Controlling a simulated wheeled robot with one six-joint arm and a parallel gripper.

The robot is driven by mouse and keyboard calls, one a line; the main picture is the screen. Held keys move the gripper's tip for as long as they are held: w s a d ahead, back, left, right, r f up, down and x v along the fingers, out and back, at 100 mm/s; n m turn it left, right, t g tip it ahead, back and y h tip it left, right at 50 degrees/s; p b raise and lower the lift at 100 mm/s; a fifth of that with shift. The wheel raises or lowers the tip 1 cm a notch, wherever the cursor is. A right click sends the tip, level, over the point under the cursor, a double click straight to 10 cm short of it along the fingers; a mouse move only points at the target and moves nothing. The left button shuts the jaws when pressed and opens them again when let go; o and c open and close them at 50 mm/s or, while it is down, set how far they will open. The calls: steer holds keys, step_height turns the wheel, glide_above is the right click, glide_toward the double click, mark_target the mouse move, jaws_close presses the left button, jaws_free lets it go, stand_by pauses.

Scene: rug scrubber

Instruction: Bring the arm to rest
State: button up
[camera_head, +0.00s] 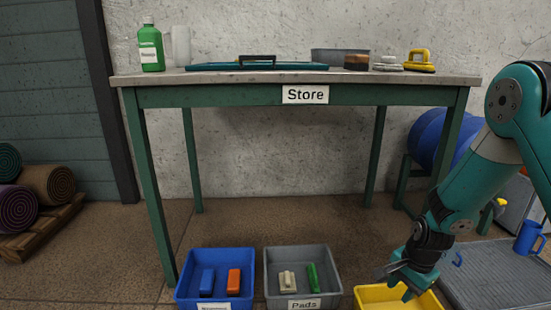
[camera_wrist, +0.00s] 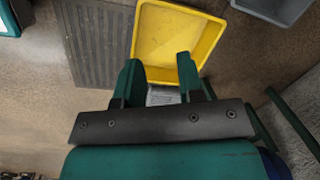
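My gripper (camera_head: 406,280) is over the yellow bin (camera_head: 372,298) on the floor, at the lower right of the head view. In the wrist view my gripper (camera_wrist: 157,75) shows two green fingers spread apart, with a gap between them. The yellow bin also shows in the wrist view (camera_wrist: 146,30), just beyond the fingertips. A pale, flat thing (camera_wrist: 160,95) shows low between the fingers; I cannot tell what it is. Nothing is seen gripped. My arm reaches down from the right side.
A blue bin (camera_head: 180,293) and a grey bin (camera_head: 330,293), each with two items, stand left of the yellow bin. The Store table (camera_head: 240,95) stands behind, holding a green bottle (camera_head: 151,50) and several other items. A ridged grey mat (camera_head: 490,275) lies right, with a blue mug (camera_head: 528,238).

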steer(key=s+a+r+n+y+p, duration=0.1)
steer(key=s+a+r+n, duration=0.25)
steer(key=r, duration=0.35)
steer(key=s+a+r+n+p, duration=0.1)
steer(key=s+a+r+n, duration=0.2)
steer(key=a+r, duration=0.35)
steer(key=s+a+r+n+y+p, duration=0.1)
steer(key=s+a+r+n, duration=0.25)
steer(key=r, duration=0.55)
steer(key=s+a+r+n+g+y+p, duration=0.1)
steer(key=s+a+r+n+p, duration=0.3)
steer(key=s+r+n, duration=0.75)
step_height(320, 180, up, 37)
steer(key=s+m+p, duration=0.1)
steer(key=s+p, duration=0.1)
steer(key=p, duration=3.4)
steer(key=shift+s+f+m, duration=0.2)
steer(key=shift+m, duration=0.15)
steer(key=shift+d, duration=0.15)
